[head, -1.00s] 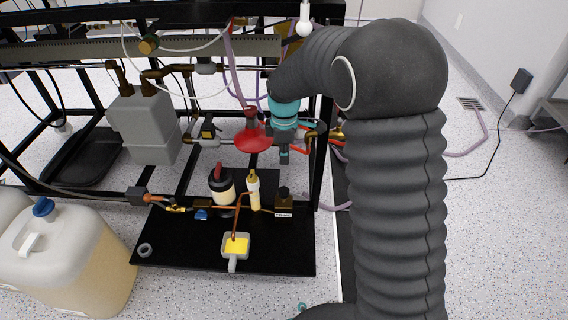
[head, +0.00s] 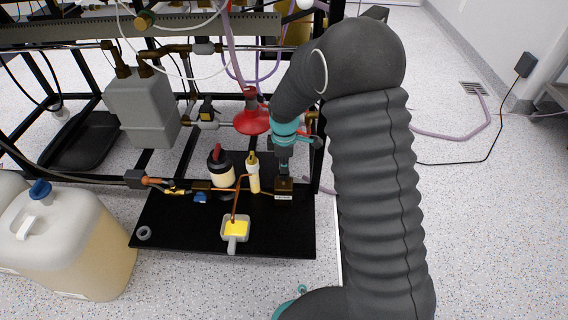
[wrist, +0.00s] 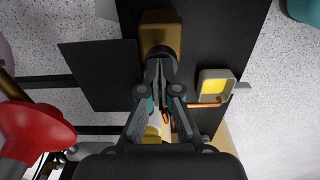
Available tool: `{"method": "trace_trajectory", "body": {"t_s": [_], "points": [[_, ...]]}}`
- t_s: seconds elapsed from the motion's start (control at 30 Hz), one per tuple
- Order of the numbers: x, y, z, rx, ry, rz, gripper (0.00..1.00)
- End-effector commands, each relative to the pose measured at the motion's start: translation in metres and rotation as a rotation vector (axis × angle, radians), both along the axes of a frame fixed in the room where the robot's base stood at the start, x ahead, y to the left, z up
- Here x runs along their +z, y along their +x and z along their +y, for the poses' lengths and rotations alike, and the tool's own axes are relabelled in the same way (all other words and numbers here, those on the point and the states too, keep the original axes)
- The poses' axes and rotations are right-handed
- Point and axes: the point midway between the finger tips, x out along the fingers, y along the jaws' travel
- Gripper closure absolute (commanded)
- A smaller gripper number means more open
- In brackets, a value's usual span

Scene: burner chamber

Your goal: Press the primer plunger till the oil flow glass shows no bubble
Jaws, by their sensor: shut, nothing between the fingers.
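The primer plunger, a dark round knob (wrist: 160,52) on a brass block (head: 284,190), stands at the right of the black base plate (head: 165,235). My gripper (head: 283,166) is shut, empty and pointing down over the knob; its tips (wrist: 159,65) overlap the knob in the wrist view. I cannot tell whether they touch it. A pale, brass-capped upright tube (head: 254,178), possibly the oil flow glass, stands left of the block. It is too small to show any bubble. A grey cup with yellow inside (head: 236,228) sits in front, joined by a copper pipe.
A red funnel shape (head: 251,121) hangs behind, left of my gripper. A pale jar with a black and red top (head: 220,170) stands left of the tube. Black frame posts rise close by. A large pale canister (head: 75,240) stands at left.

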Motion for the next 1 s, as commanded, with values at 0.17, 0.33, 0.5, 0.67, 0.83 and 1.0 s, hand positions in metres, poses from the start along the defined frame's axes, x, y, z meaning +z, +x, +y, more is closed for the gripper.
{"method": "trace_trajectory", "body": {"t_s": [0.17,0.33,0.5,0.67,0.83,1.0], "points": [[0.0,0.0,0.0,0.0,0.0,0.0,1.0],[-0.017,-0.001,0.0,0.0,-0.001,0.003,1.0],[-0.037,0.0,0.0,0.0,-0.001,0.001,1.0],[-0.036,-0.001,0.0,0.0,-0.001,0.002,1.0],[-0.035,-0.001,0.0,0.0,-0.001,0.003,1.0],[-0.018,-0.001,0.0,0.0,-0.001,0.001,1.0]]}}
